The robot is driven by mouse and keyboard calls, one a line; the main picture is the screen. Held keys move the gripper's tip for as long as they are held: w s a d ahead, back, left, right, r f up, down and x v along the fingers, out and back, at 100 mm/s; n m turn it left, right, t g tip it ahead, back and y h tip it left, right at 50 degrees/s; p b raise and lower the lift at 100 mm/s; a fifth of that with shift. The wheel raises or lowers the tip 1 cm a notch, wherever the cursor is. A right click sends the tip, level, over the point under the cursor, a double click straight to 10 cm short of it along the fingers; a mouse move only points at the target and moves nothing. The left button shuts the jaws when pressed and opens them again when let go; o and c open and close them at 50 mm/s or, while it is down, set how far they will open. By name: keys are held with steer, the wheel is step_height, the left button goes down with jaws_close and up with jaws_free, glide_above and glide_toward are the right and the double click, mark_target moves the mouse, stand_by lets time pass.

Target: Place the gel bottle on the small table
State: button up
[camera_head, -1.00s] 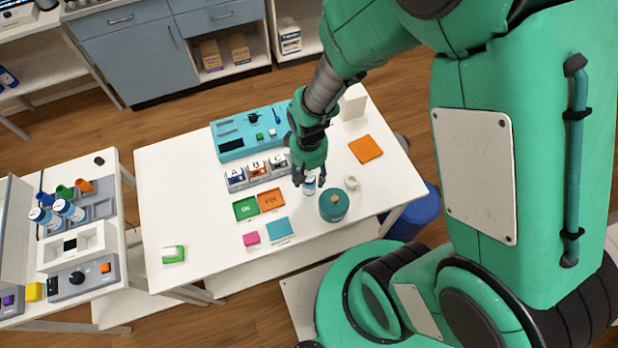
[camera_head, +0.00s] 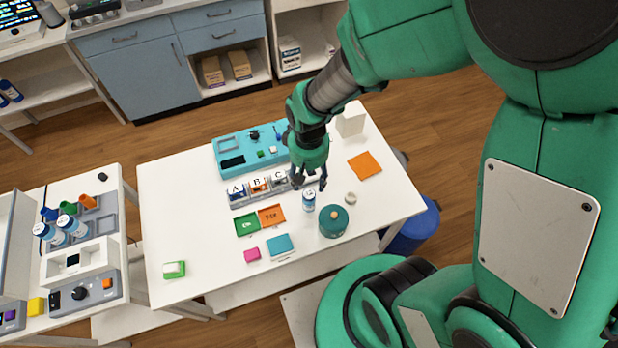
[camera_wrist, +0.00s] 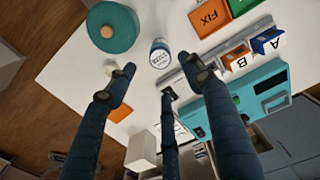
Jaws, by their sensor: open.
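A small white bottle with a blue label and cap, which I take for the gel bottle (camera_head: 308,201), stands upright on the white small table (camera_head: 180,220). It also shows in the wrist view (camera_wrist: 159,54), just beyond my fingertips. My gripper (camera_head: 310,184) is open and empty just behind the bottle, seen from the head. In the wrist view the fingers of my gripper (camera_wrist: 157,68) are spread, with a gap to the bottle. I cannot tell the exact height of the fingertips above the table.
A teal round container (camera_head: 333,221) and a small white ring-like item (camera_head: 350,199) are close to the bottle. Labelled bins (camera_head: 258,187) and a teal panel (camera_head: 228,147) lie behind left. Similar bottles (camera_head: 73,226) are on the left bench. The table's left part is mostly clear.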

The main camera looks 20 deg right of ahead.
stand_by(0.3)
step_height(320, 180, up, 17)
steer(key=s+d+t, duration=0.1)
steer(key=d+t, duration=0.1)
steer(key=t, duration=0.1)
steer(key=s+r+t, duration=0.1)
steer(key=s+r, duration=0.3)
steer(key=r, duration=0.3)
steer(key=s+d+r+m+t, duration=0.1)
steer(key=s+r, duration=0.4)
steer(key=r, duration=0.3)
steer(key=shift+d+t, duration=0.25)
steer(key=shift+t, duration=0.05)
steer(key=shift+s, duration=0.1)
steer(key=shift+o, duration=0.9)
